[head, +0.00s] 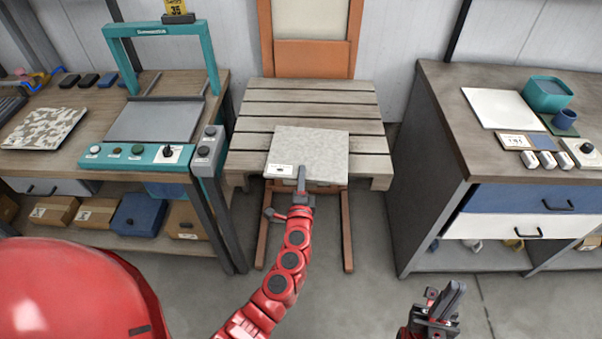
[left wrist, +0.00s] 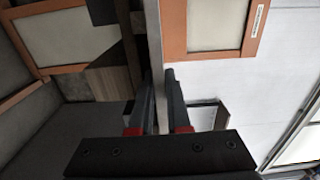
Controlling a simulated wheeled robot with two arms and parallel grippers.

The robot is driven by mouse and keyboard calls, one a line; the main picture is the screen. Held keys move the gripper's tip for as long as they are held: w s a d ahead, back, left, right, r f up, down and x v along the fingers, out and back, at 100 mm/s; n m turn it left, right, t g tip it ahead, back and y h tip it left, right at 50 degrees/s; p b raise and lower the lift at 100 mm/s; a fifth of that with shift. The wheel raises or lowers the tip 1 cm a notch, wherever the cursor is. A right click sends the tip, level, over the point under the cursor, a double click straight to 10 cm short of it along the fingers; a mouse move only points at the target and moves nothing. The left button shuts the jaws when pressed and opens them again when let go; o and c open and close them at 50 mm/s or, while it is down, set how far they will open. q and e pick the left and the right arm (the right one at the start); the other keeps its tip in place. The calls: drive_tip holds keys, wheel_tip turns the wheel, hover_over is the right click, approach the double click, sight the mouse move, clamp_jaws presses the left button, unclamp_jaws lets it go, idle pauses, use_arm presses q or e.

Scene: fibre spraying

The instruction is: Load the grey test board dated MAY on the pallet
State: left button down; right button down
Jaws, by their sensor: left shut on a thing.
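A grey speckled board (head: 310,152) with a small white label at its near left corner shows in the head view; the label is too small to read. My left gripper (head: 301,180) is shut on the board's near edge. The board lies over the front middle of the slatted wooden pallet (head: 255,109); I cannot tell whether it touches the slats. In the left wrist view the board (left wrist: 155,50) is a thin edge-on strip between the fingers (left wrist: 161,100). My right gripper (head: 442,303) is low at the right, apart from everything, with nothing visible in it.
The left bench holds a teal-framed machine (head: 160,100) and a mottled board (head: 45,128). The right bench (head: 445,95) holds a white board (head: 499,108) and small items. The pallet's back slats are bare. An orange framed panel (head: 310,40) stands behind it.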

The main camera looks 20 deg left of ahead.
use_arm(q)
drive_tip(key=shift+r, duration=0.2)
drive_tip(key=shift+f, duration=0.15)
drive_tip(key=c, duration=0.9)
unclamp_jaws()
drive_tip(key=shift+s, duration=0.1)
